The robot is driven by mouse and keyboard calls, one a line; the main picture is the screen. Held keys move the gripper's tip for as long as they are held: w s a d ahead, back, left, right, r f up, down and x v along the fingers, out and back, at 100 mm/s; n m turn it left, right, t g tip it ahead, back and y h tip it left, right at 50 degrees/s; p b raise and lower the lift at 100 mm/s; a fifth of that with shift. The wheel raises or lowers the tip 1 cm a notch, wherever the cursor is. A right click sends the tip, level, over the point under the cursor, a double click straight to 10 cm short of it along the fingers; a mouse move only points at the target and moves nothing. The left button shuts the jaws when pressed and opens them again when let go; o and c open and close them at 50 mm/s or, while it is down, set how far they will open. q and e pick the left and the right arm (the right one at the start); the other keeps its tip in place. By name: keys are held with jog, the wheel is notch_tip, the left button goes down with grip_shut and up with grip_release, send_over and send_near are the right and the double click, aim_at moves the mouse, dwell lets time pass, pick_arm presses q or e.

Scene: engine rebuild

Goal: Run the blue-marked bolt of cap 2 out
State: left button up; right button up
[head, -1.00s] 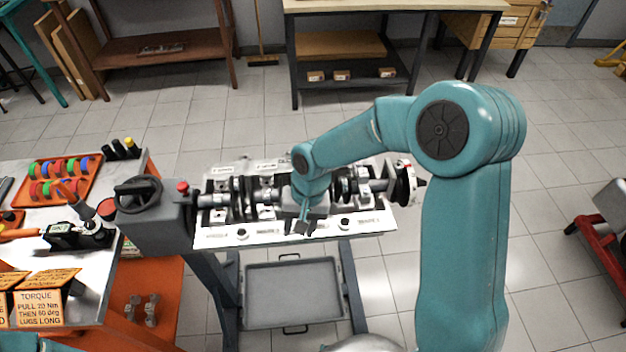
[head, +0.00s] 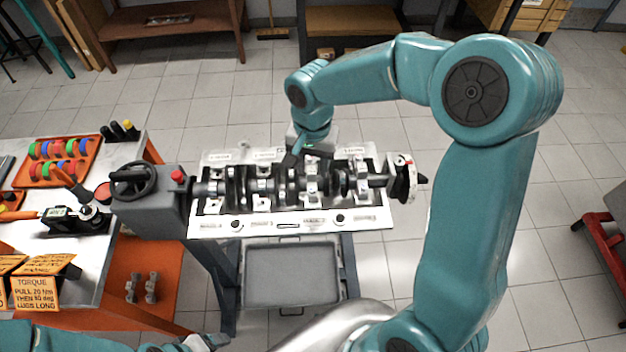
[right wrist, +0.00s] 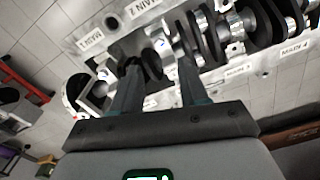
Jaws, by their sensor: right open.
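The engine block (head: 212,230) lies on a stand with its crankshaft (head: 285,187) and several bearing caps on top. The cap second from the flange end, which I take as cap 2 (head: 311,184), is beside my right gripper (head: 290,160). That gripper points down over the block's far side, open and empty. In the right wrist view its fingers (right wrist: 160,68) are spread over the crankshaft area. My left gripper (head: 206,342) seems partly visible at the bottom edge, state unclear.
A handwheel (head: 135,180) stands at the block's left end, the flange (head: 404,178) at its right. A tray of coloured rings (head: 60,165), a torque tool (head: 80,215) and orange signs (head: 35,283) are on the left bench. A grey tray (head: 290,275) sits below.

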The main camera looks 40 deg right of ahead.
aim_at(312, 188)
notch_tip(312, 188, down, 7)
jog(key=shift+d+r+p, duration=0.1)
jog(key=shift+d+p, duration=0.05)
jog(key=shift+p, duration=0.15)
jog(key=shift+f, duration=0.35)
jog(key=shift+a+f, duration=0.2)
jog(key=shift+a, duration=0.15)
jog(key=shift+d, duration=0.25)
jog(key=shift+a, duration=0.1)
grip_shut()
